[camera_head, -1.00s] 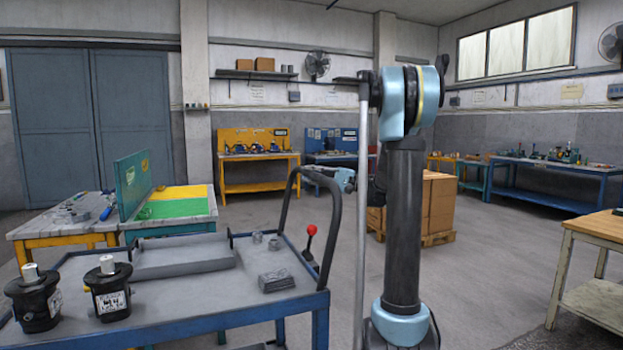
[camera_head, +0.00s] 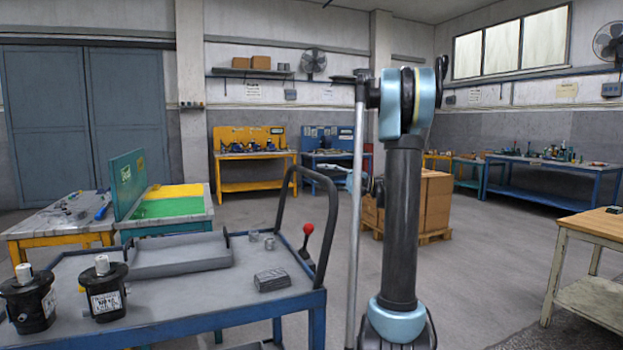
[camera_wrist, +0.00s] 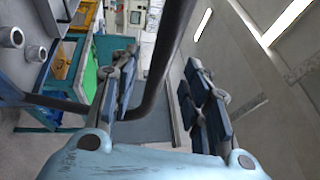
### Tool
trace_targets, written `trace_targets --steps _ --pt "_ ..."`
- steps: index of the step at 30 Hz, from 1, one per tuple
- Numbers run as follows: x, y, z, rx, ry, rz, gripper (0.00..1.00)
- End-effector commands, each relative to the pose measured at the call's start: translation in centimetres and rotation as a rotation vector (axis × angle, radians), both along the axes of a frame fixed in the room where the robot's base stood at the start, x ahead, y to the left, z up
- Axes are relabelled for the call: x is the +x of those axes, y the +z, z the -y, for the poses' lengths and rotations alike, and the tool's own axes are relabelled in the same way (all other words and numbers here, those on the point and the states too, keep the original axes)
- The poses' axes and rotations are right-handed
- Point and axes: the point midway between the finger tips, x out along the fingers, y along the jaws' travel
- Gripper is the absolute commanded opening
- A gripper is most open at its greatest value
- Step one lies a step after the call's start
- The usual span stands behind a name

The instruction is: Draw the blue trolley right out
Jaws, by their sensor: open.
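The blue trolley (camera_head: 200,322) stands in the left foreground of the head view, with a grey top and a blue frame. Its dark, curved push handle (camera_head: 325,225) rises at its right end. In the wrist view the handle (camera_wrist: 166,62) runs as a thick dark bar between the finger pads. My gripper (camera_wrist: 160,88) is open, with one pair of pads on each side of the bar. The bar looks apart from the pads. In the head view the gripper is small, near the handle's top, and partly hidden behind my arm.
Two black motors (camera_head: 104,290), a grey tray (camera_head: 180,255) and small metal parts sit on the trolley. A red-knobbed lever (camera_head: 307,229) stands beside the handle. A pallet of boxes (camera_head: 436,205) is behind my arm. A wooden table (camera_head: 600,225) stands at right; the floor between is clear.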

Motion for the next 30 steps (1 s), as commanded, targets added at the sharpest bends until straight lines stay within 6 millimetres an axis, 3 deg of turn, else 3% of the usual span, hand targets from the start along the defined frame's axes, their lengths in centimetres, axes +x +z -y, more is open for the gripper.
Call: trace_targets --steps 6,12,25,30 --pt "-0.2 -0.8 3.8 0.0 -0.002 0.001 0.43" --pt "-0.4 -1.1 5.6 -0.001 -0.001 0.0 0.43" --pt "-0.5 -1.2 6.0 -0.004 -0.001 0.0 0.43" --pt "-1.7 -2.4 4.8 -0.096 0.003 -0.021 0.43"
